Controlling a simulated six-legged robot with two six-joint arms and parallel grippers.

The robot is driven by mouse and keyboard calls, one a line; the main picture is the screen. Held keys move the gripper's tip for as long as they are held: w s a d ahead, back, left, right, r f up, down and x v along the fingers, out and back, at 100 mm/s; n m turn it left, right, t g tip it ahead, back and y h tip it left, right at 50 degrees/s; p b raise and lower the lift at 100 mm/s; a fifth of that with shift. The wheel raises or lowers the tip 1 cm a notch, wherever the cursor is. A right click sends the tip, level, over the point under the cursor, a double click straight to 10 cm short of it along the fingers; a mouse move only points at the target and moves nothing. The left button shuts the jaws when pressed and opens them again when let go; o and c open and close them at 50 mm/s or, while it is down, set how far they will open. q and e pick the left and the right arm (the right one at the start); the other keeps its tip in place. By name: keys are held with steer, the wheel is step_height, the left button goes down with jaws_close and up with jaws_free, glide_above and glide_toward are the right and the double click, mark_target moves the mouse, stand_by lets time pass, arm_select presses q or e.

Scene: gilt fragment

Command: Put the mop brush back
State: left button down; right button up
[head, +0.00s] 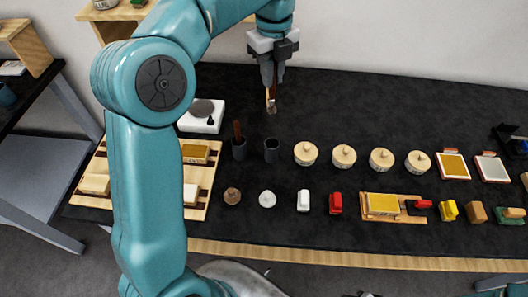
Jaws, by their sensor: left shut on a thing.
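My left gripper (268,86) is shut on a slim brush, the mop brush (271,104), with a wood-coloured handle and a small paler lower end. It hangs roughly upright above the black table. Most of its upper part is hidden between the fingers. A dark cup (271,152) stands below the brush, a little nearer the front, and looks empty. A second dark cup (239,152) just left of it has a brown handle (237,130) standing in it. My right gripper is out of view.
A row of lidded round pots (344,155) stands right of the cups. A white board with a grey disc (200,116) and a slatted wooden rack (200,212) lie to the left. Small blocks (336,203) line the front. The table behind the pots is clear.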

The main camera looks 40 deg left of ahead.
mark_target(274, 105)
arm_select(q)
step_height(274, 105, down, 20)
steer(key=shift+w+d+r, duration=0.15)
steer(key=shift+d+r, duration=0.05)
steer(key=shift+d, duration=0.05)
steer(key=shift+f, duration=0.15)
steer(key=c, duration=1.1)
jaws_free()
step_height(274, 105, up, 12)
steer(key=shift+r, duration=0.25)
